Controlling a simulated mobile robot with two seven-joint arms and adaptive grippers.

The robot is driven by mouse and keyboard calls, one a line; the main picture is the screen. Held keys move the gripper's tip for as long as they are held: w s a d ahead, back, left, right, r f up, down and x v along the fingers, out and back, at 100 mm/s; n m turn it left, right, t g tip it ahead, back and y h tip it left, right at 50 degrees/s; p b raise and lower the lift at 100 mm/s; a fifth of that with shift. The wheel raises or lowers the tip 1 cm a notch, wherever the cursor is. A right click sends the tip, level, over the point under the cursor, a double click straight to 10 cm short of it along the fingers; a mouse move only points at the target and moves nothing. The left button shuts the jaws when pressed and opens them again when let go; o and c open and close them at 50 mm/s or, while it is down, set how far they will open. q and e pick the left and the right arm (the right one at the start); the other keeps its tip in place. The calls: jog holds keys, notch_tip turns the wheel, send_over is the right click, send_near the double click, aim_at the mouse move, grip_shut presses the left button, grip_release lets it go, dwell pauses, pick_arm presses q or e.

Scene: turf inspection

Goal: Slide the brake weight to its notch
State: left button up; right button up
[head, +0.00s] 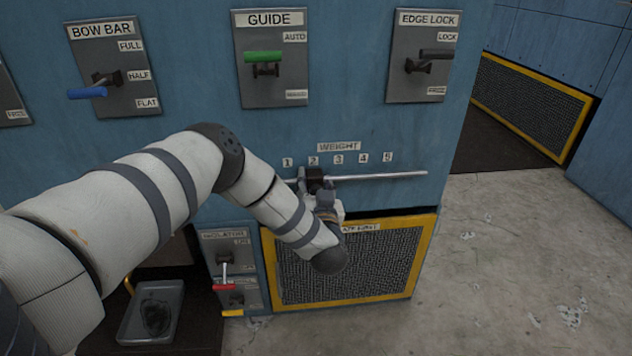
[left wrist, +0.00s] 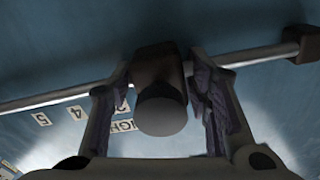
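The brake weight (head: 314,176) is a dark block on a pale horizontal bar (head: 385,177), just below the number 2 of the WEIGHT scale. In the left wrist view the weight (left wrist: 158,68) has a round grey knob facing the camera. My left gripper (head: 320,192) reaches it from below. My forearm and wrist hide part of the bar's left end. My right gripper is not in view.
The WEIGHT label (head: 339,146) and numbers 1 to 5 sit above the bar. Above are the BOW BAR (head: 114,65), GUIDE (head: 270,58) and EDGE LOCK (head: 421,55) lever panels. A yellow-framed mesh panel (head: 425,255) lies below. The bar is clear right of the weight.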

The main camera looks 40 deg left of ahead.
pick_arm(q)
jog(key=shift+d, duration=0.15)
jog(key=v, duration=1.1)
jog(key=shift+s+d, duration=0.3)
